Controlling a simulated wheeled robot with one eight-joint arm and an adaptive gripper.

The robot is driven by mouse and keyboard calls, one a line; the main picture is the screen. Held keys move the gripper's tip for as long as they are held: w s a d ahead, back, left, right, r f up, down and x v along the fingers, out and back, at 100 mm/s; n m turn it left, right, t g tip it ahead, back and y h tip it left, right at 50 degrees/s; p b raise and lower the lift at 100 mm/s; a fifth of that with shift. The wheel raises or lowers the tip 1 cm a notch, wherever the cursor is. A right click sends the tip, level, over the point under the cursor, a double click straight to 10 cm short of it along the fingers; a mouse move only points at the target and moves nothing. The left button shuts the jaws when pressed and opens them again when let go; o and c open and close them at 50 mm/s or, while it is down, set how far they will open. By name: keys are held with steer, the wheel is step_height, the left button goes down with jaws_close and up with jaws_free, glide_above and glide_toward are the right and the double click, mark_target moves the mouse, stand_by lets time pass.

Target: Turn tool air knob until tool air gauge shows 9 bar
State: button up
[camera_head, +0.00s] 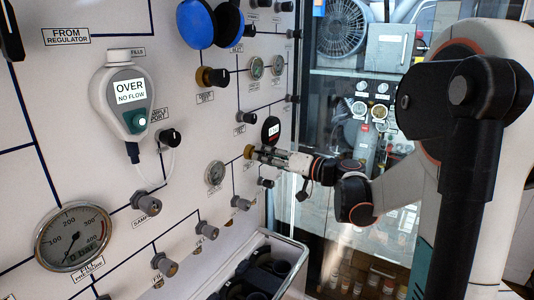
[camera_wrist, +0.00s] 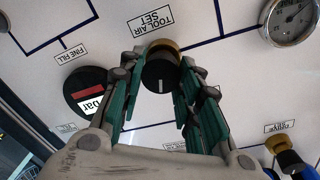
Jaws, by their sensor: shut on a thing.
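The tool air knob (camera_wrist: 160,72) is a black knob with a white line and a brass collar, under a label reading "TOOL AIR SET". My gripper (camera_wrist: 158,88) has its green-padded fingers on both sides of the knob and is shut on it. In the head view my gripper (camera_head: 257,153) reaches the panel at the brass collar. A round black digital gauge (camera_wrist: 84,92) with a red band and the word "bar" is beside the left finger, partly hidden. It also shows in the head view (camera_head: 270,130), its digits too small to read. I cannot read which gauge is labelled tool air.
A round dial gauge (camera_wrist: 291,18) is at the upper right of the wrist view. In the head view, a large pressure dial (camera_head: 73,237) and a handheld meter reading "OVER NO FLOW" (camera_head: 125,98) are left on the panel.

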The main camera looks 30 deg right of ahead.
stand_by(0.3)
steer(key=o, duration=1.1)
steer(key=v, duration=1.2)
steer(key=shift+c, duration=0.2)
stand_by(1.4)
